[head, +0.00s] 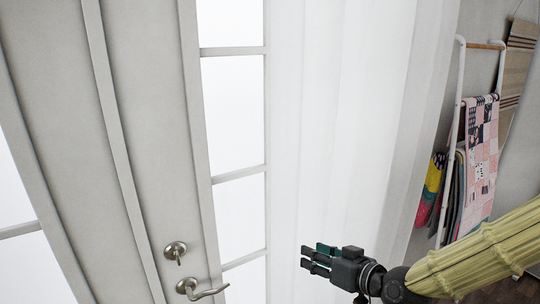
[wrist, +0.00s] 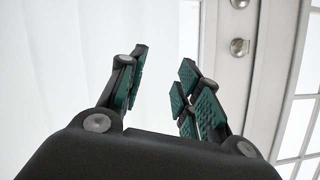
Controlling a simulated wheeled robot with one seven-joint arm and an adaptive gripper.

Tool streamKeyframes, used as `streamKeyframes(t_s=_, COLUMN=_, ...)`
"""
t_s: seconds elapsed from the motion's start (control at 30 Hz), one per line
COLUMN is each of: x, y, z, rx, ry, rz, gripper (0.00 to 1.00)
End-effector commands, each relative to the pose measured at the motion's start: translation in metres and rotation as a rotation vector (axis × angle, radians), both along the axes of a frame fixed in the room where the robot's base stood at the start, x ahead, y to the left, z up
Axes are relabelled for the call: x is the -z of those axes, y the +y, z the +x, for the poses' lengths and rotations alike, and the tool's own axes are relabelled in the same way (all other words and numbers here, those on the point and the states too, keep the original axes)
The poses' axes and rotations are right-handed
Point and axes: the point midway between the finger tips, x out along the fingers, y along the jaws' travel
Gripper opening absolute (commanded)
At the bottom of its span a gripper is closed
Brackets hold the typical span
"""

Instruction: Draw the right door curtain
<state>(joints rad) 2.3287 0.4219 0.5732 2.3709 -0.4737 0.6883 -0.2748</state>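The white curtain (head: 345,120) hangs at the right side of the glazed double door (head: 150,120) and covers part of its right glass. Its left edge runs down beside the door's bare panes. In the head view my gripper (head: 308,260) is in front of the curtain's lower part, pointing left. In the wrist view the two green-padded fingers (wrist: 158,88) stand apart with nothing between them. Pale curtain cloth (wrist: 60,60) fills the left of that view. I cannot tell whether the fingers touch the cloth.
A door handle (head: 200,289) and a lock (head: 175,252) sit on the door, left of my gripper. A white rack (head: 459,90) with hanging patchwork cloth (head: 482,150) stands against the wall at right, behind my arm.

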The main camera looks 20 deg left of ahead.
Motion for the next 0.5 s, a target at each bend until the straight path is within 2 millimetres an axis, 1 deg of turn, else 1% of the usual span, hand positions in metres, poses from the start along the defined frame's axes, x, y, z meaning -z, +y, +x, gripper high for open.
streamKeyframes(t_s=0.03, x=-0.045, y=0.009, z=0.006, rx=-0.025, ry=-0.083, rz=0.031, gripper=0.34)
streamKeyframes(t_s=0.07, x=-0.067, y=0.013, z=0.007, rx=-0.041, ry=-0.129, rz=0.044, gripper=0.34)
streamKeyframes(t_s=0.1, x=-0.095, y=0.019, z=0.008, rx=-0.058, ry=-0.183, rz=0.061, gripper=0.34)
streamKeyframes(t_s=0.2, x=-0.153, y=0.029, z=0.004, rx=-0.098, ry=-0.303, rz=0.094, gripper=0.34)
streamKeyframes(t_s=0.3, x=-0.193, y=0.035, z=-0.001, rx=-0.124, ry=-0.386, rz=0.115, gripper=0.34)
streamKeyframes(t_s=0.33, x=-0.201, y=0.036, z=-0.002, rx=-0.129, ry=-0.404, rz=0.118, gripper=0.34)
streamKeyframes(t_s=0.4, x=-0.214, y=0.037, z=-0.004, rx=-0.137, ry=-0.432, rz=0.126, gripper=0.34)
streamKeyframes(t_s=0.5, x=-0.222, y=0.041, z=-0.004, rx=-0.143, ry=-0.448, rz=0.128, gripper=0.34)
